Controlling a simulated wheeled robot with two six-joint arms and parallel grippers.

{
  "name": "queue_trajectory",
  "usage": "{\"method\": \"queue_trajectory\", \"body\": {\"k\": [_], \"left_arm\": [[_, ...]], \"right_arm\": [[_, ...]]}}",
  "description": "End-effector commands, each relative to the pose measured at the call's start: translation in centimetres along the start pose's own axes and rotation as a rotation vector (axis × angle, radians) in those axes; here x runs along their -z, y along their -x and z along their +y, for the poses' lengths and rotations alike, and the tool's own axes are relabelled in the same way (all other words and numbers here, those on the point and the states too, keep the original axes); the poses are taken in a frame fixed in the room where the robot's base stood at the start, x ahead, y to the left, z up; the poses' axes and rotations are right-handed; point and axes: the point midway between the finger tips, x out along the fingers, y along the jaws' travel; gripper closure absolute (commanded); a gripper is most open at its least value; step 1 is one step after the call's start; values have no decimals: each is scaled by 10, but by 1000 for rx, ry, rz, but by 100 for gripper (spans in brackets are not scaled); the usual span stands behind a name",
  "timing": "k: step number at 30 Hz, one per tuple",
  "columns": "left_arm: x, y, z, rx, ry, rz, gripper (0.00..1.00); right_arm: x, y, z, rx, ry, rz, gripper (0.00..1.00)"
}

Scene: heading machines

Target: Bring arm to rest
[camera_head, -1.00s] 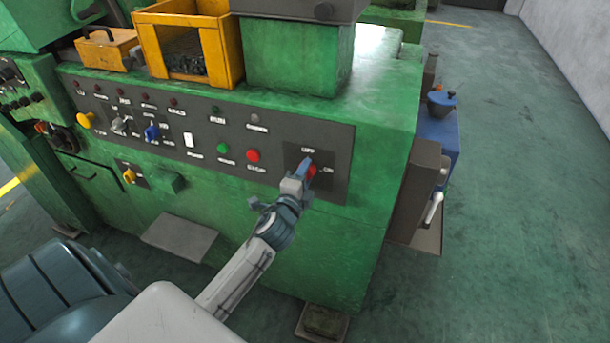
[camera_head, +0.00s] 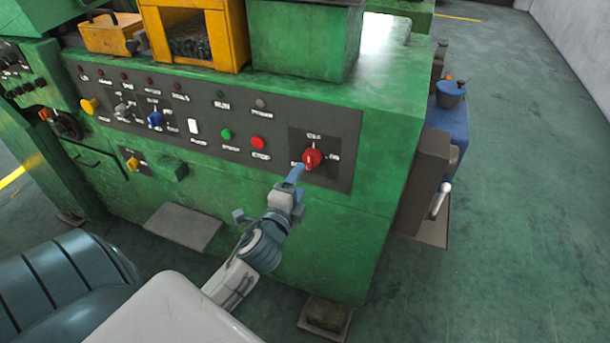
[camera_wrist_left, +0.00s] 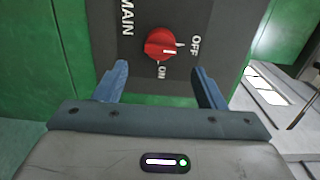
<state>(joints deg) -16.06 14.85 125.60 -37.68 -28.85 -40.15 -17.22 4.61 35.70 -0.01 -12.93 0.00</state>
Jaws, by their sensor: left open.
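My left gripper (camera_head: 294,174) is at the front of the green machine, just below and left of the red rotary knob (camera_head: 312,159). In the left wrist view the two blue fingers of the gripper (camera_wrist_left: 163,86) are spread apart with nothing between them. The red knob (camera_wrist_left: 161,45) shows ahead of the fingertips, clear of them, on a dark plate with the words MAIN, OFF and ON. A pale mark is on the knob's face; its exact setting is hard to tell. My right gripper is not in view.
The control panel (camera_head: 225,152) carries a green button (camera_head: 226,134), a red button (camera_head: 258,143) and several switches. A yellow bin (camera_head: 240,35) stands on the machine. A grey box with a lever (camera_head: 440,200) juts from its right side. Open floor (camera_head: 530,200) lies to the right.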

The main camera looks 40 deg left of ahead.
Motion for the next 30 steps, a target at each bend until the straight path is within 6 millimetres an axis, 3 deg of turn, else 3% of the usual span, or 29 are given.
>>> {"method": "queue_trajectory", "body": {"k": [6, 24, 27, 29, 30], "left_arm": [[0, 21, 1, -1, 1, 1, 36], [0, 22, 2, -3, 3, 0, 36], [-2, 18, 21, -38, 22, -3, 36], [-4, 14, 46, -84, 48, -6, 36], [-6, 11, 68, -125, 74, -11, 36]], "right_arm": [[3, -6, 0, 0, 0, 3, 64], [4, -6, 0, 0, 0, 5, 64], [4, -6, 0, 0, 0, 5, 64], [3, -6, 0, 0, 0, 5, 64], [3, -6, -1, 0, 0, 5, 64]]}}
